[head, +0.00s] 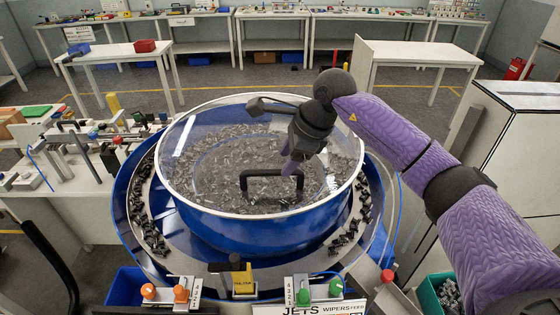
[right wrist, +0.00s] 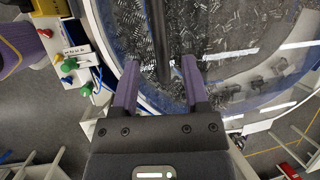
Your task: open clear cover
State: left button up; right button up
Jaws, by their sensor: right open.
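The clear cover (head: 215,128) lies over the large blue bowl (head: 225,232), and many small dark connectors show through it. The cover's black bar handle (head: 262,173) stands up near its front middle. My right gripper (head: 290,166) reaches in from the right above the cover, with its fingers at the right part of the handle. In the right wrist view its two purple fingers (right wrist: 160,66) are spread, and the dark handle (right wrist: 159,35) runs between them with gaps on the sides. Contact with the handle cannot be told. My left gripper is out of view.
A blue outer ring (head: 128,225) with a track of connectors surrounds the bowl. Orange knobs (head: 181,294) and green knobs (head: 335,287) stand at the front. A cluttered workbench (head: 70,185) is on the left, a pale cabinet (head: 510,150) on the right.

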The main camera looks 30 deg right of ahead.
aim_at(279, 170)
jog(key=shift+x, duration=1.6)
jog(key=shift+w, duration=0.1)
grip_shut()
